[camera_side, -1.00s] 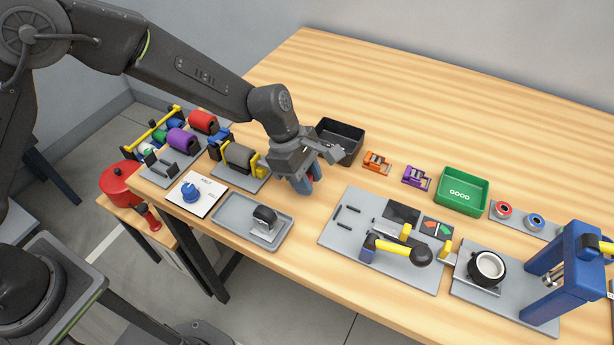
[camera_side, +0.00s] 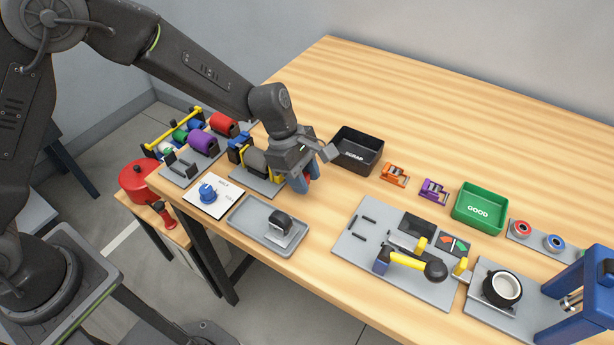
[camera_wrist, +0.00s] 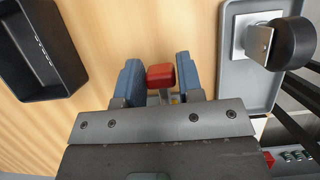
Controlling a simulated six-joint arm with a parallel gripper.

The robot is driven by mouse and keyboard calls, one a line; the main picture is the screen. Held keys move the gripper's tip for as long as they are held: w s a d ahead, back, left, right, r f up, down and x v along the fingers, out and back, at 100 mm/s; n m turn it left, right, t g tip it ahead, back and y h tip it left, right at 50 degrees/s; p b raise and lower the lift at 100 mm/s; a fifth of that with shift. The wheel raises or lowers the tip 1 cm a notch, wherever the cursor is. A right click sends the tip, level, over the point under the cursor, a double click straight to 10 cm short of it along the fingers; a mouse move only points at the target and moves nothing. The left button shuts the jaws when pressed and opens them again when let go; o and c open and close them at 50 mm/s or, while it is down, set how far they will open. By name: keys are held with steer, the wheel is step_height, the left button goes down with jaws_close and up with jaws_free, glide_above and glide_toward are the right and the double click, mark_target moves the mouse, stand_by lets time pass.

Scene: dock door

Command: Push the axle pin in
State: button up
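A caster with a black wheel and a metal bracket (camera_side: 281,225) stands in a grey tray (camera_side: 252,228) at the table's front edge. In the wrist view its black wheel (camera_wrist: 292,44) is at the upper right, over the grey tray (camera_wrist: 236,85). My gripper (camera_side: 304,185) is above the table behind the tray, apart from the caster. No pin is clear on the caster.
A black SCRAP bin (camera_side: 374,145) stands behind and right of my gripper. A fixture with a grey roller (camera_side: 255,172) is close on the left. A grey board (camera_side: 365,264) with a yellow-handled tool lies right.

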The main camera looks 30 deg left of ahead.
steer(key=o, duration=0.4)
steer(key=shift+c, duration=0.2)
steer(key=v, duration=1.4)
steer(key=shift+f, duration=0.1)
